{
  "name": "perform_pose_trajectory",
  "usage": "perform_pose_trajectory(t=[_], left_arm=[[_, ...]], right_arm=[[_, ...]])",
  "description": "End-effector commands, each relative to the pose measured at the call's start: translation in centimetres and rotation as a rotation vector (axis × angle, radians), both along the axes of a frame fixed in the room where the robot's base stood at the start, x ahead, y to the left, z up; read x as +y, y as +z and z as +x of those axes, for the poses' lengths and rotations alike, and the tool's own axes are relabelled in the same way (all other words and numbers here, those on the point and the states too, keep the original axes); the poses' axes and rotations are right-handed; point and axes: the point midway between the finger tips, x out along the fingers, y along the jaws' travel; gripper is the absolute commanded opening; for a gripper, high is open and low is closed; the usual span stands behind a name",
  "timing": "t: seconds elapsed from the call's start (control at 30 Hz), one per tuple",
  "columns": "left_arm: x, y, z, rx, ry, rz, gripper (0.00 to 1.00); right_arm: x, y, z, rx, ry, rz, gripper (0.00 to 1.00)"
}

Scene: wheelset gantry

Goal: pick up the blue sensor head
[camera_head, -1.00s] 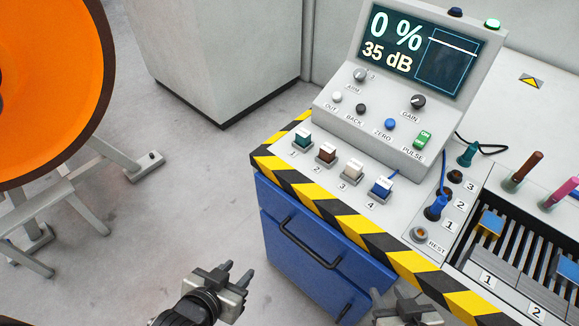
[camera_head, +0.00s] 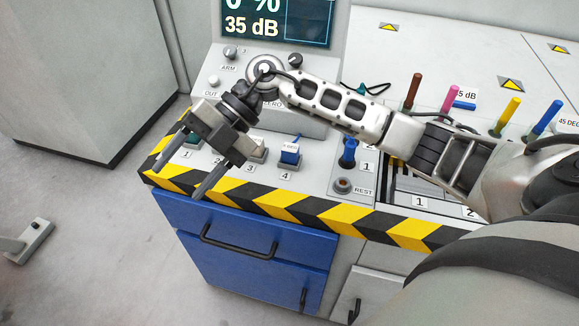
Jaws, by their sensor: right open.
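The blue sensor head (camera_head: 290,156) sits on the stand labelled 4 on the console's front ledge, with a pale label on top and a thin blue cable. My right gripper (camera_head: 177,183) is open, its two fingers apart and pointing down-left over the ledge's left end. It is left of the blue head, apart from it in the picture, with nothing between its fingers. It partly covers stands 1 to 3. My left gripper is out of view.
A blue plug (camera_head: 348,153) stands at socket 1, right of the blue head, above the REST socket (camera_head: 342,186). Coloured rods, including a pink rod (camera_head: 450,98), stand farther right. A striped edge (camera_head: 290,216) runs above blue drawers (camera_head: 250,250). My right arm crosses the console.

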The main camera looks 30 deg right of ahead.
Motion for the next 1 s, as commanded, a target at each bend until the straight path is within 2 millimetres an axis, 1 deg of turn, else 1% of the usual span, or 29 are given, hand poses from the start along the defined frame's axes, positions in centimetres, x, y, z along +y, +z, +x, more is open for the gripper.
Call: perform_pose_trajectory(t=[0.03,0.07,0.1,0.17,0.2,0.3,0.4,0.47,0.57,0.8,0.9,1.0], left_arm=[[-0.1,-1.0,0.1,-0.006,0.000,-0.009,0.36],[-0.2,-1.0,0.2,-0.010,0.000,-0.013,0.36],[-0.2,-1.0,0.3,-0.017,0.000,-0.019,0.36],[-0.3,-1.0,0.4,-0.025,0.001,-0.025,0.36],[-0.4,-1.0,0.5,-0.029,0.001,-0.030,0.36],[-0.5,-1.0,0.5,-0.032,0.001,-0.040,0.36],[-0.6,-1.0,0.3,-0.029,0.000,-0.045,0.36],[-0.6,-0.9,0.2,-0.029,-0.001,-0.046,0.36],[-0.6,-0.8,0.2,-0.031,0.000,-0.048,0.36],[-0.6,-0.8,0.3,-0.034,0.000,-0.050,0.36],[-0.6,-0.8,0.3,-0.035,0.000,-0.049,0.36],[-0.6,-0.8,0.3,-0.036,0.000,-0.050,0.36]], right_arm=[[-3.4,-1.1,1.6,-0.025,-0.004,-0.200,0.58],[-5.6,-1.4,2.3,-0.024,-0.019,-0.317,0.58],[-8.5,-1.4,3.2,-0.020,-0.051,-0.462,0.58],[-12.6,-0.8,4.3,-0.004,-0.121,-0.652,0.58],[-15.1,-0.2,4.8,0.008,-0.174,-0.758,0.58],[-19.9,1.6,5.4,0.040,-0.298,-0.948,0.58],[-22.5,2.8,5.5,0.064,-0.376,-1.047,0.58],[-23.2,2.8,5.4,0.074,-0.399,-1.074,0.58],[-23.5,1.5,5.4,0.079,-0.404,-1.085,0.58],[-23.4,-3.7,5.4,0.078,-0.402,-1.081,0.58],[-23.3,-5.5,5.4,0.077,-0.400,-1.080,0.58],[-23.3,-6.7,5.4,0.074,-0.401,-1.080,0.58]])
